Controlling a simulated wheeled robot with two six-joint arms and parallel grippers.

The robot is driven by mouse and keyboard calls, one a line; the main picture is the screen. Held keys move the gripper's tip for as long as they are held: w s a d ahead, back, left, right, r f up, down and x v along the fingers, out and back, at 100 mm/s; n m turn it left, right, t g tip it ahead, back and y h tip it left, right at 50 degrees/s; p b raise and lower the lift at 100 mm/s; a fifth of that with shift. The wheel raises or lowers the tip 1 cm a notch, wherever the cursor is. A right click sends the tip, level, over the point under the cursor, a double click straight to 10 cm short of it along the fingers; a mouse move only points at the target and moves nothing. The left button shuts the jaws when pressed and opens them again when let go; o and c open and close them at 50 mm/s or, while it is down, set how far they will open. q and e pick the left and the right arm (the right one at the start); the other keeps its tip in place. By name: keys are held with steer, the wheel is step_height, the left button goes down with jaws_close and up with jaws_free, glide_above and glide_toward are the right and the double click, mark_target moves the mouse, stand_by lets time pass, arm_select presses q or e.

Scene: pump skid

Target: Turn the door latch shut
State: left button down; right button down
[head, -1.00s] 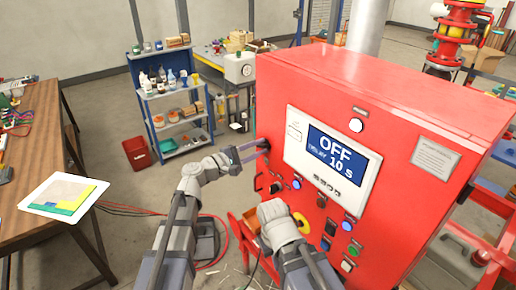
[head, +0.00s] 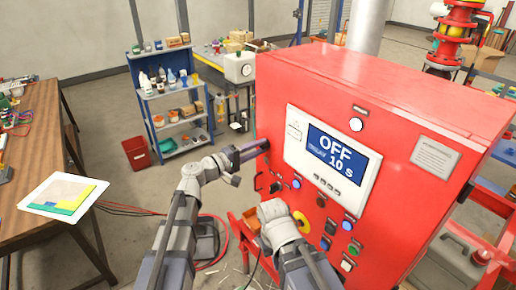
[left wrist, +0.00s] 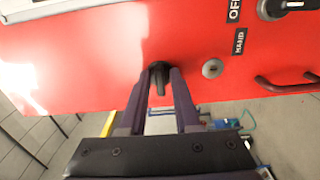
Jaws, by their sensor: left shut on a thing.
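The red cabinet (head: 400,110) stands at the right, with its display panel on the front door. The door latch (left wrist: 160,70) is a small black handle near the door's edge in the left wrist view. My left gripper (head: 262,147) is at the door's left edge in the head view and hides most of the latch there. In the left wrist view my left gripper (left wrist: 160,72) is shut on the latch, with one finger on each side of it. My right arm's wrist is in front of the cabinet's lower front; its gripper fingers are hidden.
A grey round lock (left wrist: 212,68), a black bar handle (left wrist: 285,84) and a selector switch (left wrist: 285,8) are near the latch. Buttons (head: 348,226) line the front. A wooden table (head: 30,170) stands left and a blue shelf (head: 178,118) behind. Floor between them is mostly clear.

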arm_select(q)
steer(key=c, duration=0.9)
jaws_free()
steer(key=v, duration=0.7)
steer(key=shift+s+a, duration=0.25)
steer(key=shift+a, duration=0.05)
